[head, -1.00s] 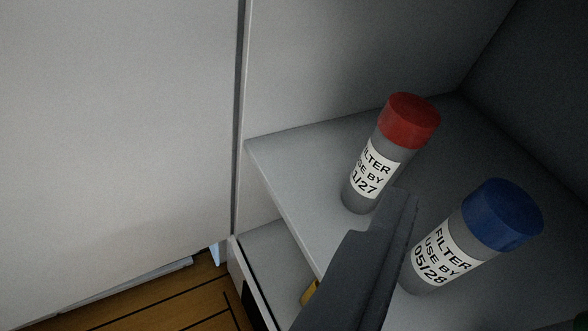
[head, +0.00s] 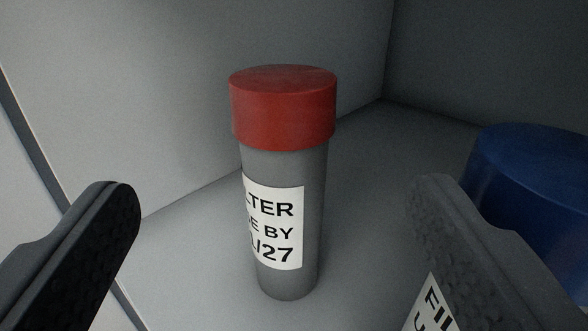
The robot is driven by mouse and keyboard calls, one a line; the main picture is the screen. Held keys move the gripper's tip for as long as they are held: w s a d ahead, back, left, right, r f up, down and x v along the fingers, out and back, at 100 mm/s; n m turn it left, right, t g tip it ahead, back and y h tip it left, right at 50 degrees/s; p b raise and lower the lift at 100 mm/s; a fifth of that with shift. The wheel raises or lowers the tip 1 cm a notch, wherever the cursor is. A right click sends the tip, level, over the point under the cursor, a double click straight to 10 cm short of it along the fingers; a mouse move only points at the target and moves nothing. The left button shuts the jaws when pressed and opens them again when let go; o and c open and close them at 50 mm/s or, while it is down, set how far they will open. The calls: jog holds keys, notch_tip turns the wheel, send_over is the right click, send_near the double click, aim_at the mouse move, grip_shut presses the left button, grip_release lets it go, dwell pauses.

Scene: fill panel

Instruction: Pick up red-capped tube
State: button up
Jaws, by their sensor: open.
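The red-capped tube (head: 283,170) stands upright on the grey shelf in the middle of the head view. It has a grey body and a white label reading in part "LTER", "BY" and "/27". My gripper (head: 272,210) is open, with one dark finger at the left and one at the right of the picture. The tube appears between the two fingers, with a visible gap on each side. It seems a little beyond the fingertips, and neither finger appears to touch it.
A blue-capped tube (head: 535,200) stands close at the right, partly hidden behind my right finger. The grey shelf (head: 185,255) has bare room left of the red-capped tube. Cabinet walls (head: 190,80) rise behind, and the cabinet's edge (head: 45,150) runs down the left.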

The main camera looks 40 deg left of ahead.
aim_at(284, 125)
jog(key=b+x, duration=0.1)
jog(key=x, duration=0.7)
jog(key=shift+w+d+f+b, duration=0.1)
jog(key=shift+w+d+b, duration=0.05)
jog(key=shift+w+b, duration=0.15)
jog(key=b+x, duration=0.1)
jog(key=x, duration=0.1)
jog(key=b+x, duration=0.1)
jog(key=x, duration=0.1)
jog(key=shift+f, duration=0.4)
jog(key=shift+w+a+r, duration=0.1)
jog(key=shift+w+a, duration=0.25)
jog(key=shift+w, duration=0.05)
jog(key=c, duration=1.6)
jog(key=shift+c, duration=0.2)
